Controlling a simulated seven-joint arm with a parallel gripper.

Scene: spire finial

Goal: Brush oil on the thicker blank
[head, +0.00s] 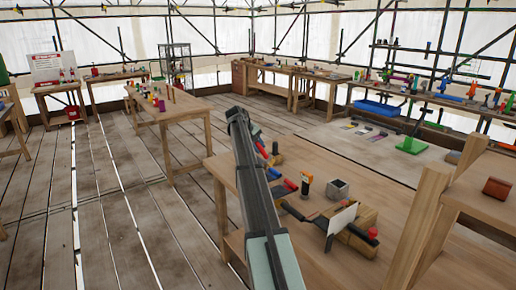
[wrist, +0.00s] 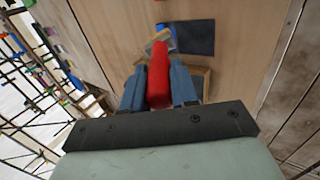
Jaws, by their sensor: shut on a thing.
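In the wrist view my gripper (wrist: 158,88) is shut on the red handle (wrist: 158,75) of a brush. The brush's tan head (wrist: 155,42) points away from me, over or near a dark flat sheet (wrist: 194,37) with a blue edge. I cannot tell whether the head touches anything. In the head view my arm crosses the middle, and my gripper cannot be made out there. I cannot pick out the thicker blank for certain. A wooden block (head: 362,240) with a white plate (head: 342,218) at it stands on the near workbench (head: 330,160).
On the near bench a grey cup (head: 338,188), an orange-and-black cylinder (head: 306,186) and red- and blue-handled tools (head: 284,187) stand close to my arm. A wooden post (head: 420,225) rises at the right. The bench's back right is clear. Other benches line the walls.

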